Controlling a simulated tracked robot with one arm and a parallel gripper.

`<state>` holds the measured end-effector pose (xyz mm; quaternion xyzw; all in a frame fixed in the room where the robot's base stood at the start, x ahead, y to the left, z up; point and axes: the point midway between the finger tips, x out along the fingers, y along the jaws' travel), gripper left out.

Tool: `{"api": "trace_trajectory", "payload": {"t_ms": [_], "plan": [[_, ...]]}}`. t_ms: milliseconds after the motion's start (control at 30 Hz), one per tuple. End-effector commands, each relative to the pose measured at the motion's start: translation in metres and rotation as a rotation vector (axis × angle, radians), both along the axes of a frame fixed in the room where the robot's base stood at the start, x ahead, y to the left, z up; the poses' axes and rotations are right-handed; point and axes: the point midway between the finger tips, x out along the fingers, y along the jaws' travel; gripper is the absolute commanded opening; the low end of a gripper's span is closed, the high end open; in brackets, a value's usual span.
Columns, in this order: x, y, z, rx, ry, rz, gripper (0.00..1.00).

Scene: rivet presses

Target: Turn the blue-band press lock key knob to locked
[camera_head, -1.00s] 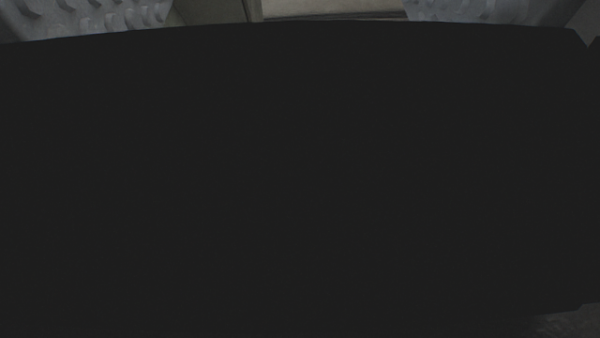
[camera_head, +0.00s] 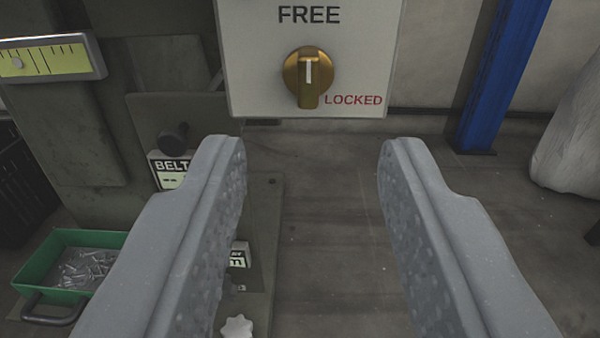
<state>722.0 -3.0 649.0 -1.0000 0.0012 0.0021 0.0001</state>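The gold lock key knob (camera_head: 309,76) is on a pale panel (camera_head: 257,88) at the top middle. Its white mark points straight up toward the word FREE. The red word LOCKED (camera_head: 353,100) is to its lower right. My gripper (camera_head: 310,148) is open and empty, its two grey fingers wide apart. Its fingertips show below the knob in the picture, one to each side, and do not touch it. The panel's top edge is out of view, and I see no blue band on it.
A dark green press body with a black knob (camera_head: 173,140) and a yellow scale (camera_head: 44,58) stands at left. A green tray (camera_head: 62,240) of rivets is below. A white star knob (camera_head: 237,327) is low down. A blue post (camera_head: 503,75) and pale sack-like shape (camera_head: 573,140) are at right.

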Motion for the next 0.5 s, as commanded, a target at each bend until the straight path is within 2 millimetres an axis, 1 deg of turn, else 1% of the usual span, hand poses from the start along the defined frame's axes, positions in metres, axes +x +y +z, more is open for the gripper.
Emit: {"api": "trace_trajectory", "payload": {"t_ms": [33, 167, 367, 500], "plan": [[-0.003, 0.0, -0.005, 0.0, 0.001, 0.002, 0.36], [0.0, 0.0, -0.008, 0.0, -0.004, 0.003, 0.36], [0.023, 0.0, -0.007, 0.001, -0.007, 0.002, 0.36], [0.043, -0.001, -0.006, 0.002, -0.009, 0.0, 0.36]]}}
